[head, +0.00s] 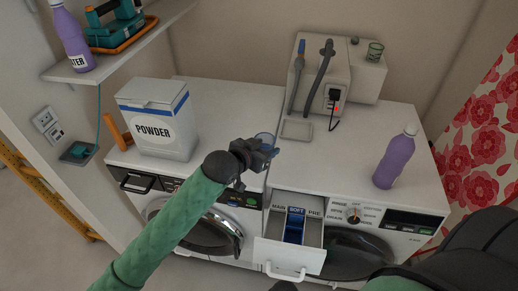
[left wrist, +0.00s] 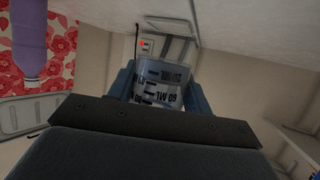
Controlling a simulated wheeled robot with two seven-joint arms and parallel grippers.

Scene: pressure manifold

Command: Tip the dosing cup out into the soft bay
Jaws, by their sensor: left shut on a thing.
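The clear dosing cup (head: 267,138) is in my left gripper (head: 262,150), above the front of the machine tops, left of and higher than the open drawer. In the left wrist view the cup (left wrist: 160,84) sits between the two blue-grey fingers, with dark measure marks. Its marks and the bottle both appear upside down there, so the cup looks about upright. Its contents cannot be made out. The soft bay (head: 295,229) is the blue middle compartment of the pulled-out drawer (head: 285,256), between MAIN and PRE. A dark part at the bottom edge may be my right gripper; its jaws are hidden.
A white POWDER box (head: 158,123) stands on the left machine. A purple bottle (head: 395,159) stands on the right machine. The top between the dish (head: 296,130) and the bottle is clear.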

